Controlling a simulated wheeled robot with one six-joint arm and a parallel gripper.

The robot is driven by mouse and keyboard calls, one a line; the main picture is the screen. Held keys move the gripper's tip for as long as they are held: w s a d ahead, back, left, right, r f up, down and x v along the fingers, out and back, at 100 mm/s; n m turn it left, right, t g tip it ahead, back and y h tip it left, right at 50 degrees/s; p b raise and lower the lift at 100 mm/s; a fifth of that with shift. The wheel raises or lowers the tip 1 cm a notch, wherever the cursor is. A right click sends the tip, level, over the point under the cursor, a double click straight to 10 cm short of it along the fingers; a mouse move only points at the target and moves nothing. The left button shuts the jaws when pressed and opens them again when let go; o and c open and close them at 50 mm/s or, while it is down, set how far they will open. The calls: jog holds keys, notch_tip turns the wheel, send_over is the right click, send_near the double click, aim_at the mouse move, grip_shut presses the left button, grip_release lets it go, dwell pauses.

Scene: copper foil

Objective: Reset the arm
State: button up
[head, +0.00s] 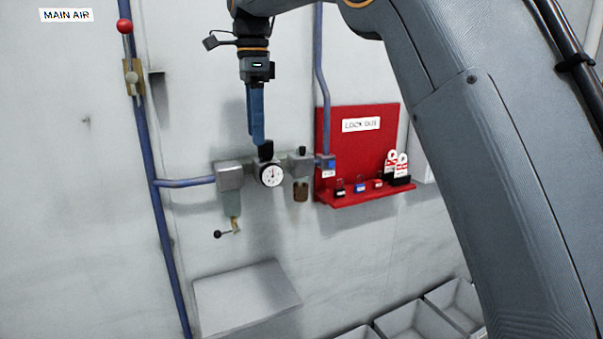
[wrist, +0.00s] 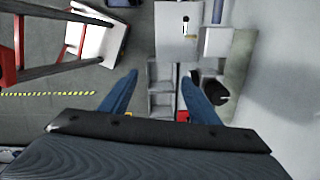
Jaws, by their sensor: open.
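My arm reaches in from the right of the head view. My gripper (head: 257,143) points down in front of the wall, with its blue fingertips just above the black knob of the pressure gauge unit (head: 271,174). In the wrist view my gripper (wrist: 160,85) shows its two blue fingers spread apart with nothing between them. The head view sees the fingers edge-on, so contact with the knob cannot be told there.
A red lockout board (head: 357,145) with padlocks and tags is right of the gauge. A blue pipe (head: 146,140) with a red-knobbed valve lever (head: 125,27) runs down the left. A grey box (head: 245,297) and open bins (head: 415,322) are below.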

jog(key=s+d+f+n+b, duration=0.2)
jog(key=d+f+n, duration=0.1)
jog(key=d+f, duration=0.6)
jog(key=s+d+f+n+b, duration=0.15)
jog(key=d+f+n, duration=0.25)
jog(key=d+f, duration=0.55)
jog(key=s+d+f+n+b, duration=0.2)
jog(key=s+d+f, duration=0.3)
jog(key=s+f, duration=0.4)
jog(key=s+d+f+n+t+b, duration=0.1)
jog(key=s+d+f+n+b, duration=0.2)
jog(key=s+f, duration=0.7)
jog(key=d+f+n, duration=0.2)
jog(key=d+f, duration=0.1)
jog(key=shift+s+n, duration=0.15)
jog(key=shift+n, duration=0.15)
jog(key=shift+d+f, duration=0.1)
dwell(2.7)
